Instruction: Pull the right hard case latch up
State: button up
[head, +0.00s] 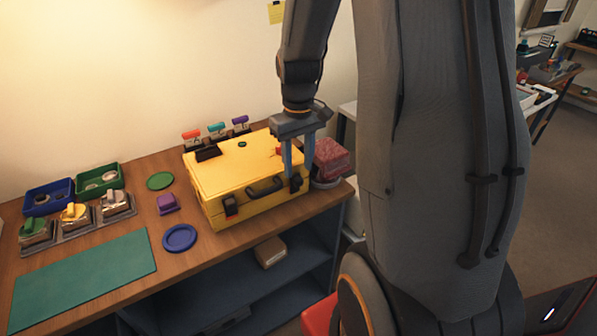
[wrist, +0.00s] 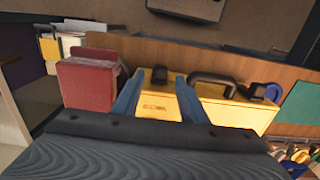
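The yellow hard case (head: 245,170) lies closed on the wooden bench, its black handle (head: 265,187) on the front side. The right latch (head: 296,184) is a small black piece at the case's right front; the left latch (head: 231,206) is black with a red part. My gripper (head: 299,175) points down at the right front of the case, with its two blue-grey fingers apart. In the wrist view the right latch (wrist: 159,74) appears between the open fingertips (wrist: 160,77), with gaps on both sides. Whether a finger touches the case is unclear.
A red box (head: 331,158) stands close to the case's right side, near my gripper. Red, teal and purple-handled items (head: 216,129) stand behind the case. A blue disc (head: 179,238) and purple block (head: 167,203) lie to its left. The green mat (head: 84,278) is bare.

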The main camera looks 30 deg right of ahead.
aim_at(298, 179)
jog(key=shift+f+p, duration=0.3)
jog(key=shift+f, duration=1.5)
jog(key=shift+c, duration=0.3)
grip_shut()
